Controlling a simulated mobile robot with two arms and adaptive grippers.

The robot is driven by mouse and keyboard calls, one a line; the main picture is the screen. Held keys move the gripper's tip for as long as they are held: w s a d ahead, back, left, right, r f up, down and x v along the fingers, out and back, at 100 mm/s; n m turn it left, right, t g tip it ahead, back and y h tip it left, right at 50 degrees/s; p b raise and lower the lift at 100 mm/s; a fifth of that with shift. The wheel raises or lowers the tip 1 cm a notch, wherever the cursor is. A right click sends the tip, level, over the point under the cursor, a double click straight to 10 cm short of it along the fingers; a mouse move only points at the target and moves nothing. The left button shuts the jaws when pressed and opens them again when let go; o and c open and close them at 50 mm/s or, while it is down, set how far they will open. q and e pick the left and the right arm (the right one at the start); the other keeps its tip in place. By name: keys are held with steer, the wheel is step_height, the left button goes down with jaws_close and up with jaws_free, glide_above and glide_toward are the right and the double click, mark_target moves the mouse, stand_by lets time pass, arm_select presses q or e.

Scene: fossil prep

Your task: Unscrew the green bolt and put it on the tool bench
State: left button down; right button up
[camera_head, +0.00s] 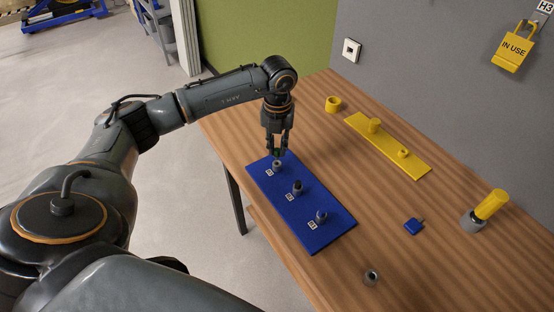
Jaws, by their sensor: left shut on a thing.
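My left gripper (277,150) points straight down over the far end of the blue board (325,232) on the wooden bench. It is shut on the green bolt (277,152), of which only a small bit shows between the fingers. A grey socket (277,166) sits directly under the bolt; I cannot tell whether the bolt is still in it or just above it. A dark-topped piece (297,187) stands in the middle of the board, and another grey piece (320,216) at its near end. My right gripper is not in view.
The wooden tool bench (375,200) also bears a yellow board (388,148) with two yellow pieces, a yellow ring (333,104), a small blue block (413,226), a yellow-handled tool in a grey holder (473,221) and a grey ring (372,277). Bare wood lies between the boards.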

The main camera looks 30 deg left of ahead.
arm_select(q)
steer(key=shift+r+p, duration=0.65)
steer(key=shift+r, duration=0.6)
